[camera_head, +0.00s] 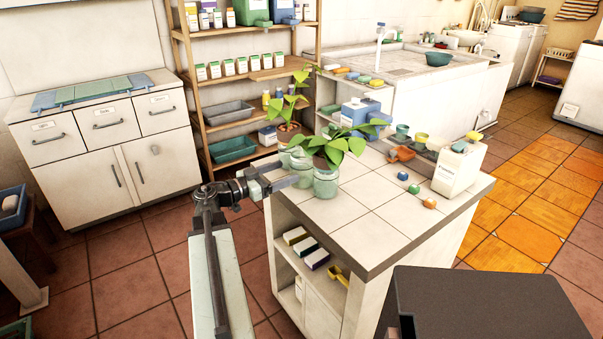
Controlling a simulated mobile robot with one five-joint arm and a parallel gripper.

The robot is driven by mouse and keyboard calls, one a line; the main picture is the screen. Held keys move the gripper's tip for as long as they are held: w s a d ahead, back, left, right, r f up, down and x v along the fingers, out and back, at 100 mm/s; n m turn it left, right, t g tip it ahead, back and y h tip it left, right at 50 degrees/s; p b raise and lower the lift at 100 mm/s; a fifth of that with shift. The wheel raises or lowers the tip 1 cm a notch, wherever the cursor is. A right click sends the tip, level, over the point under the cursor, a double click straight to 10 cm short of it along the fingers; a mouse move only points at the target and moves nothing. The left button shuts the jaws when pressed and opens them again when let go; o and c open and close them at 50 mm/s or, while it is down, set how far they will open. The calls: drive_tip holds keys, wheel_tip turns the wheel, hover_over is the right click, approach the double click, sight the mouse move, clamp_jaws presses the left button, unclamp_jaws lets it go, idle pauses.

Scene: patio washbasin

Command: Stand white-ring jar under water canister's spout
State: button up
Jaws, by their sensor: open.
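Two pale green glass jars stand on the white tiled counter (375,205), near its left edge. The front jar (326,183) and the rear jar (301,172) are close together; I cannot tell surely which has the white ring. My gripper (284,174) is open just left of them, its fingers pointing right at jar height. I cannot tell whether it touches a jar. A white boxy container (459,168) stands at the counter's right side and may be the water canister; its spout is not clear at this size.
Potted plants (340,146) with broad leaves crowd behind the jars. Cups (421,139), an orange bowl (402,153) and a blue box (355,115) stand farther back. The front middle of the counter is clear.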

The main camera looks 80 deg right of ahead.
sight(292, 169)
drive_tip(key=x, duration=0.5)
drive_tip(key=shift+d+f, duration=0.1)
drive_tip(key=shift+f, duration=0.05)
drive_tip(key=c, duration=1.2)
